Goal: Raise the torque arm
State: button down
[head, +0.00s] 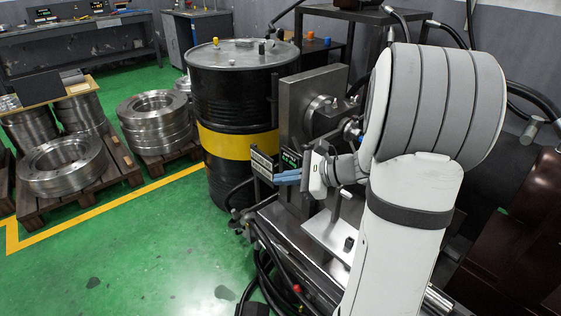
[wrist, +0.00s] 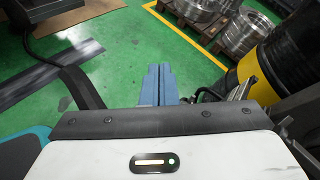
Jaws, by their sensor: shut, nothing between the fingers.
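My gripper (head: 287,177) has blue fingers and is shut and empty. It points left, in front of the fixture's grey upright plate (head: 299,98). In the wrist view the closed fingers (wrist: 158,84) lie side by side over green floor, with nothing between them. A round metal hub (head: 321,116) stands on the right face of the plate. I cannot tell for sure which part is the torque arm; my arm hides much of the fixture. A dark bar (wrist: 80,88) shows left of the fingers in the wrist view, apart from them.
A black drum with a yellow band (head: 236,145) stands just left of the fixture. A small panel (head: 262,163) is close by the fingertips. Black hoses (head: 268,270) hang at the fixture's front. Pallets with steel rings (head: 65,165) stand farther left. Green floor (head: 120,270) is free at front left.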

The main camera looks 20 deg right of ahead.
jog(key=w+d+f+m+t+h+b, duration=0.2)
jog(key=d+f+m+t, duration=0.2)
jog(key=d, duration=0.5)
jog(key=w+d+f+m+t+h+b, duration=0.2)
jog(key=w+d+f+m+t+b, duration=0.1)
jog(key=d+m, duration=0.4)
jog(key=shift+w+d+f+t+h, duration=0.15)
jog(key=shift+d+f+t+h, duration=0.4)
jog(key=shift+d, duration=0.7)
jog(key=shift+f, duration=0.2)
jog(key=b+x, duration=0.2)
jog(key=x, duration=0.8)
jog(key=shift+a+r, duration=0.15)
jog(key=shift+r, duration=0.05)
